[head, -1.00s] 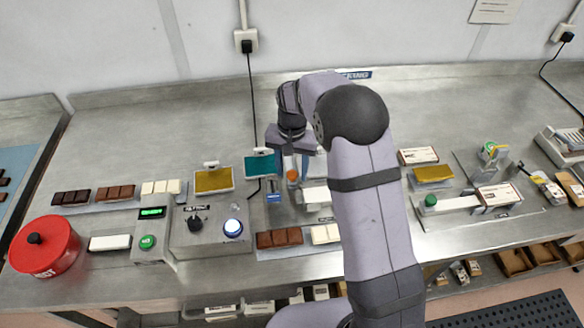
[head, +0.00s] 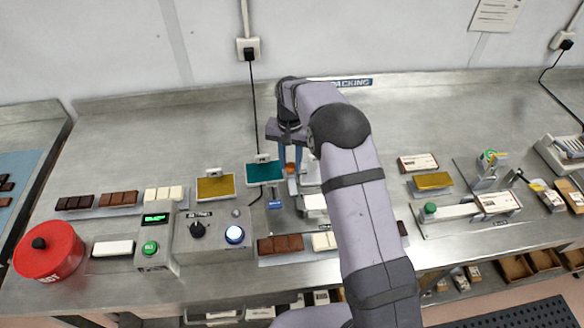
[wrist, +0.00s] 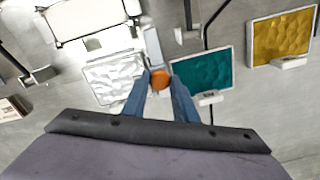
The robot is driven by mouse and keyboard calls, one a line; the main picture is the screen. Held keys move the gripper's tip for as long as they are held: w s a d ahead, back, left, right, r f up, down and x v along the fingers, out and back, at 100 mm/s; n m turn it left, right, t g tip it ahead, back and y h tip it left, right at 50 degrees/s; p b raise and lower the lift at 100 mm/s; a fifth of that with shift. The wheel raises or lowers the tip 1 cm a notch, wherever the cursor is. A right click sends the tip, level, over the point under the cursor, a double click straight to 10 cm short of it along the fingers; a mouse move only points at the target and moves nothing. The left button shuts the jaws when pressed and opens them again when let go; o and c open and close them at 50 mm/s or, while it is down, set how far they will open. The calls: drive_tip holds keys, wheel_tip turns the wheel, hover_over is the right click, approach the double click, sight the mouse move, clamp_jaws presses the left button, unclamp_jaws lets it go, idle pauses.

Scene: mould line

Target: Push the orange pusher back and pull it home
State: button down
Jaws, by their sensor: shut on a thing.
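The orange pusher (wrist: 159,79) is a small round orange knob, seen between my gripper's fingertips in the wrist view. It also shows in the head view (head: 291,168) beside the teal mould. My gripper (head: 290,165) points down, its two blue-grey fingers closed on the knob's sides. It shows in the wrist view as well (wrist: 160,84). A pale narrow bar (wrist: 153,45) runs on from the knob in the wrist view. My arm hides part of the station to the right of the knob in the head view.
A teal mould (wrist: 203,72) lies close beside the fingers, with a gold mould (wrist: 282,38) beyond. A silvery mould (wrist: 112,78) lies on the other side. A grey control box (head: 210,238) and chocolate bars (head: 280,244) stand nearer the front. The back of the steel bench is mostly clear.

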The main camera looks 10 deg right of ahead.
drive_tip(key=shift+w+r+p, duration=0.1)
drive_tip(key=shift+w+p, duration=0.3)
drive_tip(key=shift+w, duration=1.15)
drive_tip(key=shift+r, duration=0.1)
drive_tip(key=shift+w, duration=0.1)
drive_tip(key=c, duration=1.4)
unclamp_jaws()
drive_tip(key=shift+w, duration=0.1)
wheel_tip(320, 180, up, 7)
drive_tip(key=b, duration=0.2)
drive_tip(key=shift+b, duration=0.35)
drive_tip(key=shift+r, duration=0.1)
